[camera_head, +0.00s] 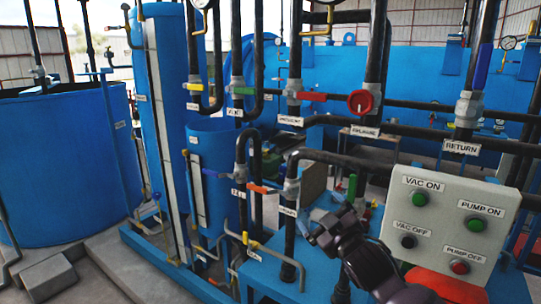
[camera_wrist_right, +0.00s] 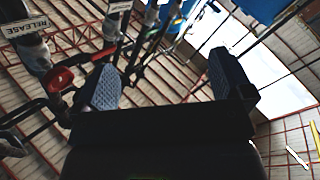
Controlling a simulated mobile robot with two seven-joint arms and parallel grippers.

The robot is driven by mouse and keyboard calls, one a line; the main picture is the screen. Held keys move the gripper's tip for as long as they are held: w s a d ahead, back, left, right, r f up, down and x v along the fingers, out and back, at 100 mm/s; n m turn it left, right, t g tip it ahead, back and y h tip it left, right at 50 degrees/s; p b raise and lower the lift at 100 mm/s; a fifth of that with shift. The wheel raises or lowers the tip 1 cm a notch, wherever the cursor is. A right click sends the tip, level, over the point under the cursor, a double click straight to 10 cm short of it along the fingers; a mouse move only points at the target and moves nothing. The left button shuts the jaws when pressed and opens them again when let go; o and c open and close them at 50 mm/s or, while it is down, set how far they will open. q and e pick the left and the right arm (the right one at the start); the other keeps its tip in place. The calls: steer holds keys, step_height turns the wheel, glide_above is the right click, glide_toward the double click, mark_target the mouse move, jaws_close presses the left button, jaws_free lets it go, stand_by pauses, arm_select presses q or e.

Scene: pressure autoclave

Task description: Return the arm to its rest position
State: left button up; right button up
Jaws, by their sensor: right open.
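My right gripper (camera_head: 328,232) is at the lower middle of the head view, in front of the pipes and left of the control panel. In the right wrist view my right gripper (camera_wrist_right: 162,85) has its two padded fingers wide apart, with nothing between them. The wrist camera faces up toward the roof and windows. My left gripper is in neither view.
The control panel (camera_head: 454,222) with VAC and PUMP buttons stands close on the right. A red valve handle (camera_head: 360,102) is on the RELEASE pipe above. Upright black pipes and a blue cylinder (camera_head: 165,120) stand to the left. A blue tank (camera_head: 62,165) is at far left.

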steer(key=s+d+f+m+g+h, duration=0.1)
steer(key=s+d+f+m, duration=0.3)
steer(key=f, duration=0.3)
steer(key=s+d+f+m+h, duration=0.1)
steer(key=s+d+f+h, duration=0.15)
steer(key=s+f, duration=0.4)
steer(key=s+d+f+m+g+h, duration=0.1)
steer(key=s+d+f+m, duration=0.25)
steer(key=f, duration=0.35)
steer(key=s+d+f+m+g+h, duration=0.1)
steer(key=s+d+f+g, duration=0.1)
steer(key=s+f, duration=0.5)
steer(key=s+d+f+g+h, duration=0.1)
steer(key=s+d+f, duration=0.3)
steer(key=s, duration=0.7)
step_height(320, 180, down, 3)
steer(key=shift+s+r+m+g, duration=0.15)
steer(key=shift+m+g, duration=0.2)
steer(key=shift+g, duration=0.15)
